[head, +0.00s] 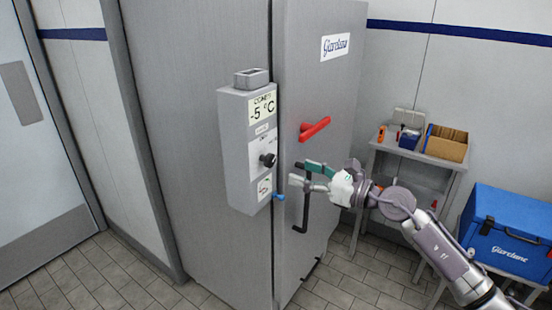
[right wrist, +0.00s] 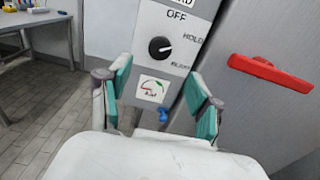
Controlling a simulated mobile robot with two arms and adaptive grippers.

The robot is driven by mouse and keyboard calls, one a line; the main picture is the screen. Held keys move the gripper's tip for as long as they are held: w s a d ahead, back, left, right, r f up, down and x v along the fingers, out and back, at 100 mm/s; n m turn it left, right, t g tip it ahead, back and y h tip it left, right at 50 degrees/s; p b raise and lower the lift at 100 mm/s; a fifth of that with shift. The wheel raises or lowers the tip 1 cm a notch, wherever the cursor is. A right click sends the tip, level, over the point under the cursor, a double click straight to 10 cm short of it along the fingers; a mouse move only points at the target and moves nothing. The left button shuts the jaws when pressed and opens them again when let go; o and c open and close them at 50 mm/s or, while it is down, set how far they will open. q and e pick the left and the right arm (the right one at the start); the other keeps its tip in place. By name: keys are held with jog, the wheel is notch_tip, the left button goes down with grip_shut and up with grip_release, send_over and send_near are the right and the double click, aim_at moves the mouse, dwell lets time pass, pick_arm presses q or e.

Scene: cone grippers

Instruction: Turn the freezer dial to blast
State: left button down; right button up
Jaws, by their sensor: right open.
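The freezer dial (head: 268,160) is a black knob on the grey control box (head: 236,150) of the tall freezer (head: 200,120). The dial also shows in the right wrist view (right wrist: 160,48), with OFF above it, HOLD at upper right and a partly hidden label, likely BLAST, at lower right. A pale mark on the knob seems to point rightward, between the two right labels. My right gripper (head: 299,174) is open and empty, with green pads, apart from the dial. In the right wrist view its fingers (right wrist: 161,92) stand below the dial, one to each side. My left gripper is not in view.
A red handle (head: 315,129) and a black bar handle (head: 305,205) are on the freezer door beside the box. A blue knob (head: 279,197) sits low on the box. A small table (head: 385,146) and a blue case (head: 505,233) stand at right.

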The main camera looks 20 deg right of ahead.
aim_at(272, 162)
jog(key=p+x, duration=0.1)
jog(key=x, duration=0.5)
jog(key=shift+w+a+r+p, duration=0.15)
jog(key=shift+w+a+p, duration=0.1)
jog(key=shift+p, duration=0.1)
jog(key=shift+w+a, duration=0.45)
jog(key=shift+w, duration=0.15)
jog(key=c, duration=1.1)
jog(key=shift+c, duration=0.2)
